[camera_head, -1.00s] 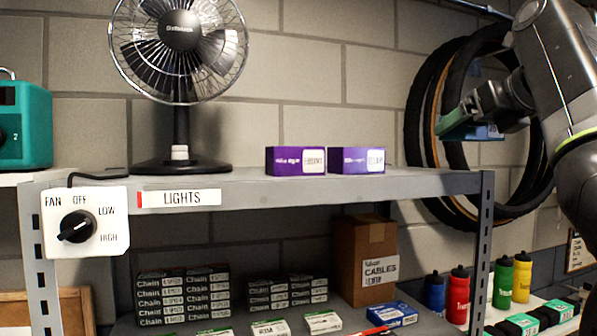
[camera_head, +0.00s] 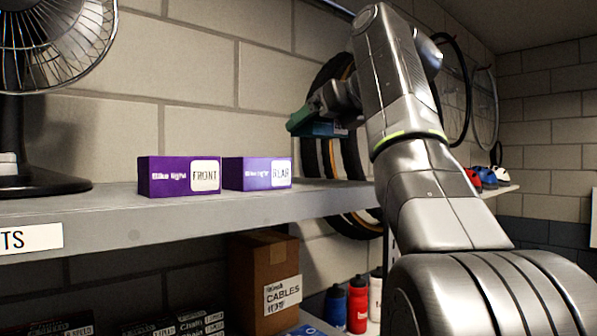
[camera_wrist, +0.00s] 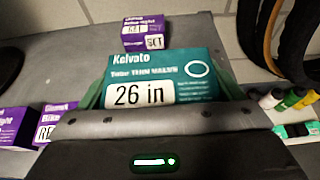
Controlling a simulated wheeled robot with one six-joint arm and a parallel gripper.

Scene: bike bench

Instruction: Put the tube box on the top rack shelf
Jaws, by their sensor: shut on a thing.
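The tube box (camera_wrist: 150,75) is teal with a white "26 in" label and fills the middle of the wrist view. My gripper (camera_wrist: 160,92) is shut on it, with a green finger at each side. In the head view the tube box (camera_head: 325,130) shows as a small blue-teal patch in my gripper (camera_head: 308,123), partly hidden by the fingers. It is held above the level of the top rack shelf (camera_head: 110,215), right of the purple boxes in the picture. The grey shelf surface (camera_wrist: 60,70) also shows behind and below the box in the wrist view.
Another purple box (camera_wrist: 146,32) shows beyond the tube box in the wrist view. A fan (camera_head: 45,90) stands at left. Tyres (camera_head: 345,160) hang on the wall behind my arm.

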